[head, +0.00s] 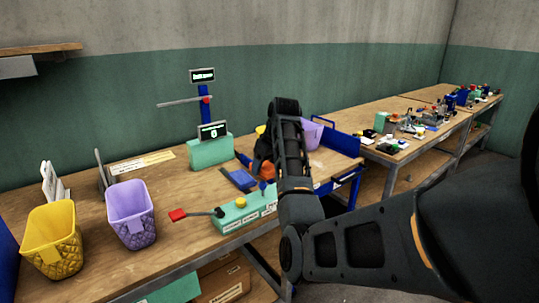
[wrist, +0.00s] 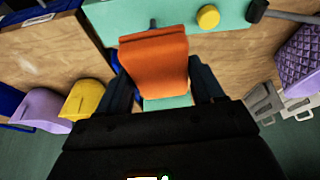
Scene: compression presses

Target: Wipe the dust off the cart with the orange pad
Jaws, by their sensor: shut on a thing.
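My gripper (head: 264,158) is shut on the orange pad (wrist: 155,62), which stands out between the two fingers in the wrist view. In the head view the pad (head: 266,171) shows only partly beside my dark arm, above the workbench. The cart (head: 347,145), with blue ends and a wooden top, stands at the bench's right end, partly hidden by my arm. Its wooden top (wrist: 65,45) shows at the left of the wrist view, with a faint whitish patch on it that looks like dust. The pad is apart from the cart.
The workbench (head: 90,235) holds a green press (head: 237,214) with a red-tipped lever, a display scale (head: 208,150), a yellow basket (head: 52,238) and a purple basket (head: 130,215). Another purple bin (head: 312,134) stands behind my arm. Cluttered tables (head: 400,160) extend right.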

